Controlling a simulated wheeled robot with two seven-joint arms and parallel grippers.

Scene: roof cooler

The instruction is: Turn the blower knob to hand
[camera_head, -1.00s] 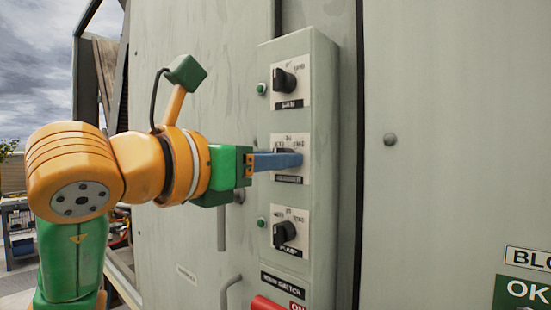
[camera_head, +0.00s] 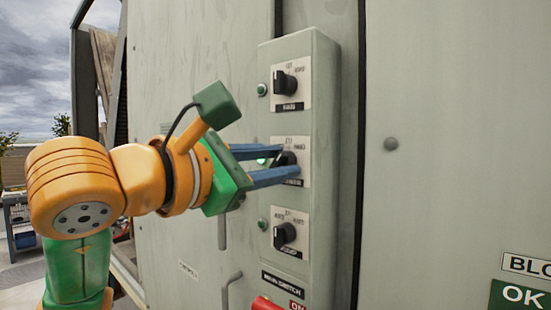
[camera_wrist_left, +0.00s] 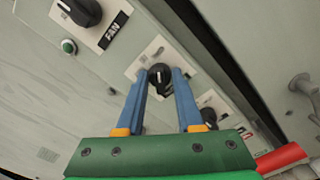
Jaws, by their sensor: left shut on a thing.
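The blower knob (camera_head: 286,158) is the black middle knob on the narrow control box. It sits on a white label plate, whose print is too small to read fully. My left gripper (camera_head: 291,161) reaches in from the left, with one blue finger above the knob and one below. It is shut on the knob. In the left wrist view, the knob (camera_wrist_left: 160,76) sits between the tips of the left gripper (camera_wrist_left: 160,82), and a white pointer line shows on it. I cannot tell which printed position it points to. My right gripper is not in view.
The fan knob (camera_head: 285,83) is above and the pump knob (camera_head: 284,234) below, each with a green lamp beside it. A bright green lamp (camera_head: 262,160) shows between the fingers. A red main switch handle (camera_head: 266,303) is lower. Door handles (camera_head: 230,290) are at left.

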